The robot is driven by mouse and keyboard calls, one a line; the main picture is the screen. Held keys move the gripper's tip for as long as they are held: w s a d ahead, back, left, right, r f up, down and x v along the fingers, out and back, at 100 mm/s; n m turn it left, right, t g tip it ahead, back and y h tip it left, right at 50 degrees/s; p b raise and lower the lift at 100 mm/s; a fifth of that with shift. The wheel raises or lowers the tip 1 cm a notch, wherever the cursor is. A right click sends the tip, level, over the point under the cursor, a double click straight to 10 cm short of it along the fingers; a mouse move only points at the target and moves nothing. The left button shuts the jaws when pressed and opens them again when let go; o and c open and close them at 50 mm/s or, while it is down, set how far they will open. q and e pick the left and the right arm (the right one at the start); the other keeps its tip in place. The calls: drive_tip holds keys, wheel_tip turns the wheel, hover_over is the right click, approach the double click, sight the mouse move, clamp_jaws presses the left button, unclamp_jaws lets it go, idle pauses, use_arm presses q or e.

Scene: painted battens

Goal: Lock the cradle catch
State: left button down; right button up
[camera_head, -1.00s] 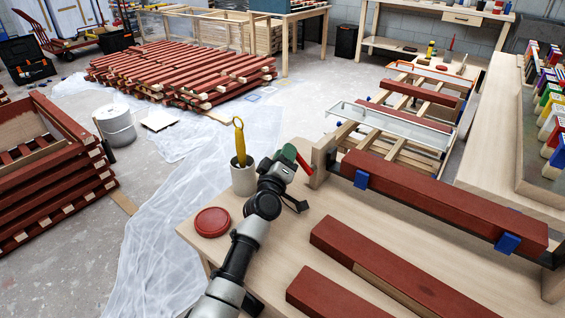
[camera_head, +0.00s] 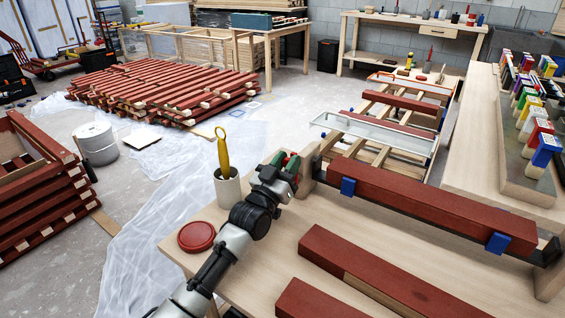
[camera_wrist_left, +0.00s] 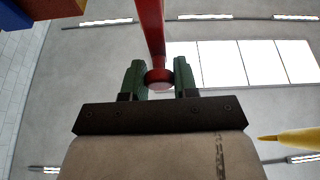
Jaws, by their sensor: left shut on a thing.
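The cradle holds a long red batten (camera_head: 430,203) along the bench, with a blue clip near each end, the left one (camera_head: 348,187) and the right one (camera_head: 497,243). My left gripper (camera_head: 289,166) is at the cradle's left end, beside its wooden end post (camera_head: 307,172). Its green fingers are shut on a red handle, which shows as a long red bar between them in the left wrist view (camera_wrist_left: 151,40). I take this handle to be the catch's lever. Its joint with the cradle is hidden. My right gripper is not in view.
A pot (camera_head: 228,186) with a yellow-handled tool stands left of my wrist, near a round red lid (camera_head: 197,236). A loose red batten (camera_head: 375,272) lies on the bench in front of the cradle. Paint-tipped blocks (camera_head: 535,130) line the right-hand bench.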

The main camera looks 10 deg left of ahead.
use_arm(q)
drive_tip(key=shift+s+d+m, duration=0.1)
drive_tip(key=shift+d+m, duration=0.2)
drive_tip(key=shift+m, duration=0.3)
drive_tip(key=c, duration=0.9)
unclamp_jaws()
drive_tip(key=shift+o, duration=0.2)
drive_tip(key=s+a, duration=0.4)
drive_tip(key=s, duration=0.8)
drive_tip(key=shift+s+a+f+p, duration=0.2)
drive_tip(key=shift+a+f+p, duration=0.05)
drive_tip(key=shift+p, duration=0.15)
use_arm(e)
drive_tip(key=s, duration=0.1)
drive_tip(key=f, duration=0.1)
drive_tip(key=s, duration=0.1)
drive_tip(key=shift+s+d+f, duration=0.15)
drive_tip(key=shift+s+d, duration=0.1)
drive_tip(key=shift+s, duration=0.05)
